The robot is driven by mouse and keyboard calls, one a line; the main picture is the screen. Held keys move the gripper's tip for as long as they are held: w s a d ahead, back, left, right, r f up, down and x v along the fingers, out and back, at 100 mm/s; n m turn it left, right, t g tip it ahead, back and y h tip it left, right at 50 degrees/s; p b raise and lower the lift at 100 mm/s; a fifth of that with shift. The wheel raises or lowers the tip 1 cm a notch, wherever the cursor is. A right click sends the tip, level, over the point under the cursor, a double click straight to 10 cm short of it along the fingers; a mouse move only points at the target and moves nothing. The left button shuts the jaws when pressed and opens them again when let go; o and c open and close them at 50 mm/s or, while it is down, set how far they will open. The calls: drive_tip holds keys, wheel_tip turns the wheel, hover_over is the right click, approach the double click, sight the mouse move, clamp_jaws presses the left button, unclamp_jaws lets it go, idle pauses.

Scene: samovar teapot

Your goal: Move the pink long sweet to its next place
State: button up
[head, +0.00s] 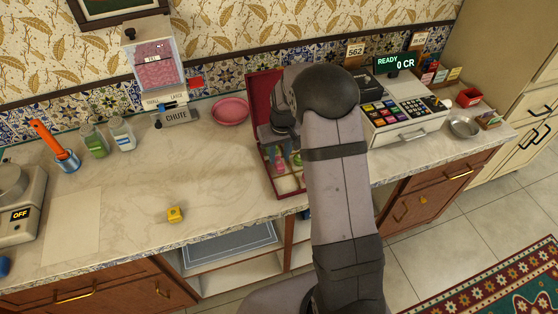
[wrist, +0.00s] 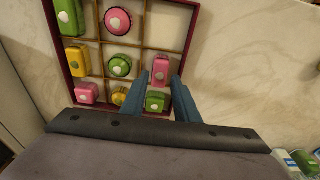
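A dark red sectioned box (head: 278,195) stands open on the counter, partly hidden by my arm. In the wrist view the box (wrist: 52,40) has thin dividers and several sweets, one per compartment. A pink long sweet (wrist: 160,72) lies in the right column, middle row. My gripper (wrist: 160,76) is open, its fingertips on either side of this sweet, with small gaps visible. A green sweet (wrist: 155,102) lies in the compartment below it, between the fingers. Another pink sweet (wrist: 87,92) sits at lower left. The top right compartment is empty.
A yellow cube (head: 175,214) lies on the counter at left. A pink bowl (head: 230,110), a chute dispenser (head: 155,62) and a cash register (head: 405,115) stand behind and beside the box. The counter left of the box is mostly clear.

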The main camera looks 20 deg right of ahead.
sight(281, 167)
wheel_tip(281, 167, up, 8)
drive_tip(key=s+b, duration=0.1)
drive_tip(key=shift+s+r+b, duration=0.15)
drive_tip(key=shift+b, duration=0.15)
drive_tip(key=s+a+f+g, duration=0.1)
drive_tip(key=s+a, duration=0.2)
drive_tip(key=s, duration=0.9)
drive_tip(key=s+a+f, duration=0.1)
drive_tip(key=s+a, duration=0.2)
drive_tip(key=s, duration=1)
drive_tip(key=shift+s+f+g, duration=0.15)
drive_tip(key=shift+f+g, duration=0.1)
drive_tip(key=shift+g, duration=0.15)
